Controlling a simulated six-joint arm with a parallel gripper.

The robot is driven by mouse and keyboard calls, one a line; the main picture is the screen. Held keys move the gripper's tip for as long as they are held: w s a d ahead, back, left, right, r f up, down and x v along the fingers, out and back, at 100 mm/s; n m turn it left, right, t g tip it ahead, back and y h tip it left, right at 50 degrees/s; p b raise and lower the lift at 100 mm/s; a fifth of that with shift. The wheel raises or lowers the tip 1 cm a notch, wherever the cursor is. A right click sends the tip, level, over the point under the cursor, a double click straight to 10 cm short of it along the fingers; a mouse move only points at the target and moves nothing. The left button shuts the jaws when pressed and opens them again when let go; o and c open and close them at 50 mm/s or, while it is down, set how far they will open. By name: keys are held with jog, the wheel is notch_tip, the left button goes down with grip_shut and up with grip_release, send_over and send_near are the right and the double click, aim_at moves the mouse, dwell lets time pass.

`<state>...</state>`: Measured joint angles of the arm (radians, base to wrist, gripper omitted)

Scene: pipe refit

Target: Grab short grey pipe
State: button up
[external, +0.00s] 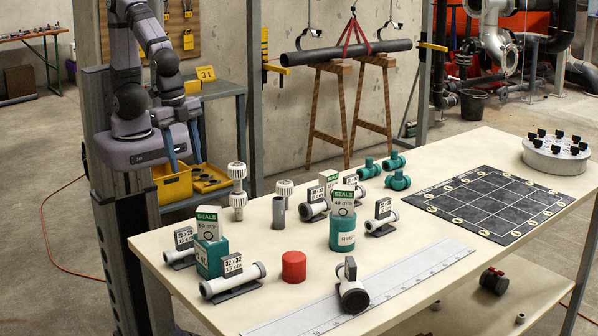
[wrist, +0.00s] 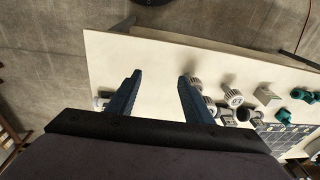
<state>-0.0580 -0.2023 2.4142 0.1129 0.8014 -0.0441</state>
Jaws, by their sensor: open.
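White ribbed fittings (external: 238,190) stand close to the grey pipe. Labelled white pipes (external: 232,281), a teal seals container (external: 342,230) and a red cylinder (external: 293,266) are nearby. A ruler (external: 365,291) lies along the front. A black grid mat (external: 490,203) is at right.

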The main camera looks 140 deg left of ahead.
jog(key=w+a+r+m+t+p, duration=0.15)
jog(key=w+a+r+t, duration=0.35)
jog(key=w+a, duration=0.75)
jog(key=w+a+r+m+t, duration=0.35)
jog(key=w+a+t, duration=0.25)
jog(key=w+a, duration=0.7)
jog(key=s+d+f+m+g+h, duration=0.3)
jog(key=s+f+m+h, duration=0.2)
jog(key=s+f+h, duration=0.55)
send_near(278, 199)
jog(key=w+d+f, duration=0.1)
jog(key=w, duration=0.1)
jog(key=shift+f+g+h, duration=0.3)
jog(key=shift+f+h, duration=0.15)
jog(key=shift+f, duration=0.35)
jog(key=shift+p+x, duration=0.75)
jog(key=shift+x, duration=0.05)
jog(key=shift+w+d+f, duration=0.1)
jog(key=shift+d, duration=0.1)
jog(key=shift+w+d+p, duration=0.25)
jog(key=shift+d+p, duration=0.05)
jog(key=shift+p, duration=0.1)
jog(key=p+x, duration=0.2)
jog(key=x, duration=0.1)
jog(key=shift+d, duration=0.1)
jog(key=shift+w+d+f, duration=0.2)
jog(key=shift+w+d, duration=0.25)
